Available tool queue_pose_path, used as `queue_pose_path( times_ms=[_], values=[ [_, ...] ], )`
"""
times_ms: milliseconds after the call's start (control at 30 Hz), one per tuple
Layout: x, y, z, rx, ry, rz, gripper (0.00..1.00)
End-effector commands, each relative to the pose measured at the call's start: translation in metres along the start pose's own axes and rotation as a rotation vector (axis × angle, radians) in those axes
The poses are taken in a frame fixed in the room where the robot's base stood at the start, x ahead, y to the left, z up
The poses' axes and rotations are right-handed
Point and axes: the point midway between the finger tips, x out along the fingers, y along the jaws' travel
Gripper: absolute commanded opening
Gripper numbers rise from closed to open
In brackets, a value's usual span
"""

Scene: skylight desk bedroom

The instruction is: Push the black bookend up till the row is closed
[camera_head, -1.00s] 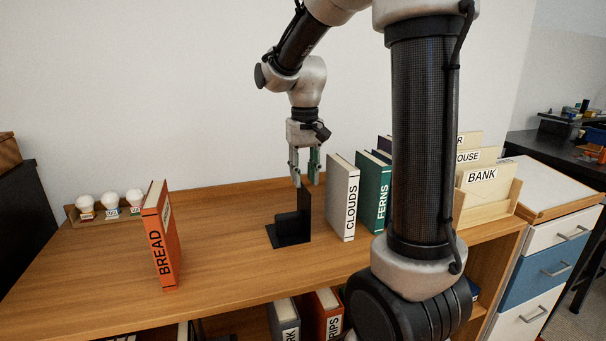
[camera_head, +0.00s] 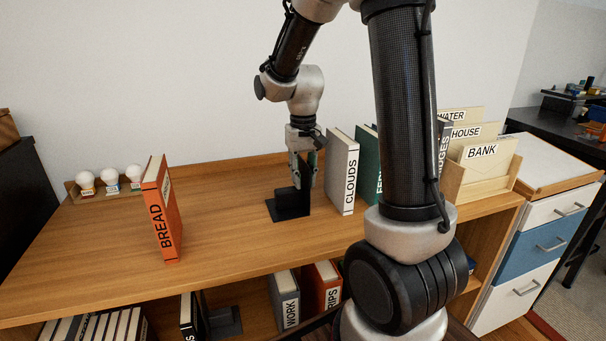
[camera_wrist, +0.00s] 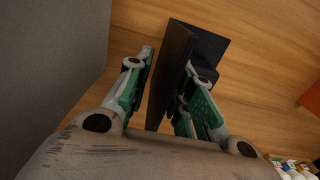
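The black bookend (camera_head: 291,206) stands on the wooden shelf top, left of the book row. Its upright plate also shows in the wrist view (camera_wrist: 168,75). A narrow gap separates it from the grey CLOUDS book (camera_head: 342,172). The green FERNS book (camera_head: 367,160) stands just right of CLOUDS with a small gap. My gripper (camera_head: 303,180) is lowered over the bookend. In the wrist view its green-padded fingers (camera_wrist: 163,88) stand apart, one on each side of the plate. Clear space shows beside the plate on the left finger's side; contact on the right finger's side is unclear.
An orange BREAD book (camera_head: 161,210) stands alone at the left. A rack with several bulbs (camera_head: 110,184) is at the back left. A wooden card holder (camera_head: 484,186) stands at the right. The shelf top (camera_head: 225,225) between BREAD and the bookend is clear.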

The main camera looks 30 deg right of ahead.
Motion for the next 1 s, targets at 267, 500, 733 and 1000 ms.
queue_pose_path(
  times_ms=[267,500,733,1000],
  values=[
    [0.0,0.0,0.0,0.0,0.0,0.0,0.0],
    [0.0,0.003,0.0,0.0,0.0,0.0,0.0],
    [-0.001,0.011,0.0,0.002,0.001,0.0,0.0],
    [-0.001,0.021,0.0,0.001,0.001,0.0,0.0]
  ],
)
